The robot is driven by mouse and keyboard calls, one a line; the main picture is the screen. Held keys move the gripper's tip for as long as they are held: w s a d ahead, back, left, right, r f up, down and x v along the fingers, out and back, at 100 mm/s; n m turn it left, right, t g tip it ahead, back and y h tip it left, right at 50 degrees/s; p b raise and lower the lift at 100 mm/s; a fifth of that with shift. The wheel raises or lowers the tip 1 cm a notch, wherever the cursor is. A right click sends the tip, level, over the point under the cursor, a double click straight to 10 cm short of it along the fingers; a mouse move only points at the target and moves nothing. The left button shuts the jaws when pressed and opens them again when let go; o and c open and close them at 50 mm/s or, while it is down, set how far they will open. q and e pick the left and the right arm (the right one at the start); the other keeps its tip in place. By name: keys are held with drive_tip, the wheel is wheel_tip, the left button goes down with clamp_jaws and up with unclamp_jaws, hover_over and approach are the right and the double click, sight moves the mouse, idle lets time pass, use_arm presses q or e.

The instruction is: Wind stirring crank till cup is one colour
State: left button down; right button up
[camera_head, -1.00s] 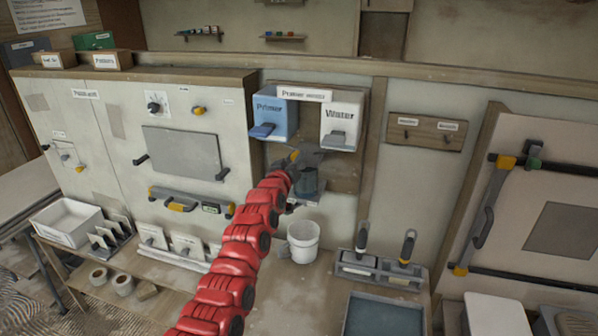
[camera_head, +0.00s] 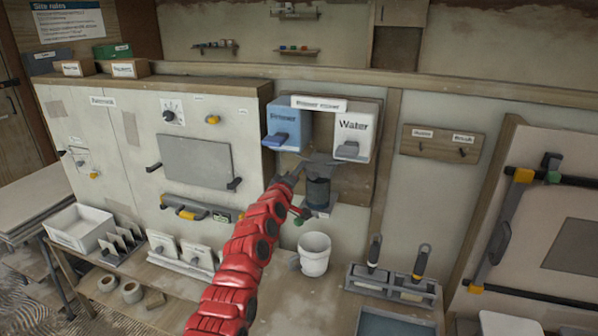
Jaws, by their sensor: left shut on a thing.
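The primer mixer hangs on a wooden back board (camera_head: 367,185), with a blue Primer tank (camera_head: 283,117) and a white Water tank (camera_head: 355,128) at its top. Below them a dark grey mixer head (camera_head: 322,168) sits over a dark blue-grey cup (camera_head: 318,193). The contents are too small and dim to tell whether they are one colour. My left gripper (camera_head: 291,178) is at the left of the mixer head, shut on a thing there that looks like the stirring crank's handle. The fingers and arm hide most of the crank. My right gripper is not in view.
A white bucket (camera_head: 314,256) stands on the bench below the mixer. A tool holder (camera_head: 392,288) with two handled tools is to its right. A green knob (camera_head: 299,221) shows below the cup. A white tray (camera_head: 79,229) is at the left.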

use_arm(q)
drive_tip(key=shift+f, duration=0.2)
idle(0.3)
drive_tip(key=c, duration=0.6)
unclamp_jaws()
drive_tip(key=shift+s, duration=0.15)
drive_tip(key=b+v, duration=0.4)
drive_tip(key=v, duration=1.3)
drive_tip(key=shift+r+b, duration=0.15)
drive_tip(key=shift+b, duration=0.2)
drive_tip(key=shift+a, duration=0.15)
